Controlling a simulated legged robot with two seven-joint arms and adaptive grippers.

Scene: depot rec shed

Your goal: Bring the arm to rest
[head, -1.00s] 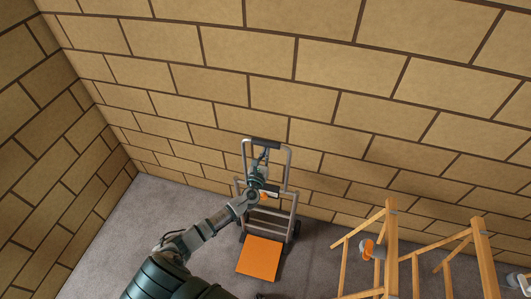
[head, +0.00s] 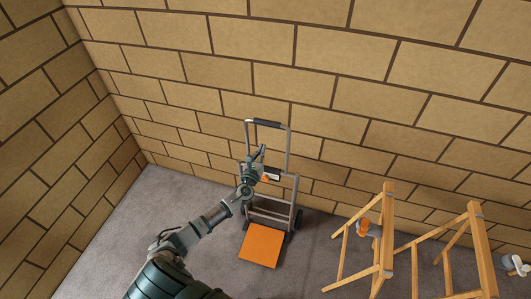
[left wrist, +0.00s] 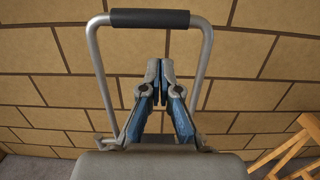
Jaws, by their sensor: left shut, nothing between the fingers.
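My left arm (head: 215,216) reaches in from the bottom of the head view. Its gripper (head: 262,150) is raised in front of a hand truck (head: 289,150). In the left wrist view the left gripper (left wrist: 160,66) is shut and empty, its fingertips together. The hand truck's grey frame loop with a black grip (left wrist: 150,18) rises behind the fingers there. Whether the gripper touches the frame cannot be told for sure; no contact shows. My right gripper is not in view.
The hand truck has an orange toe plate (head: 261,245) on the grey floor (head: 185,205). Wooden trestles (head: 388,230) stand at the right, with an orange and grey thing (head: 364,227) at one. A tan block wall (head: 330,90) closes the back. Floor at the left is clear.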

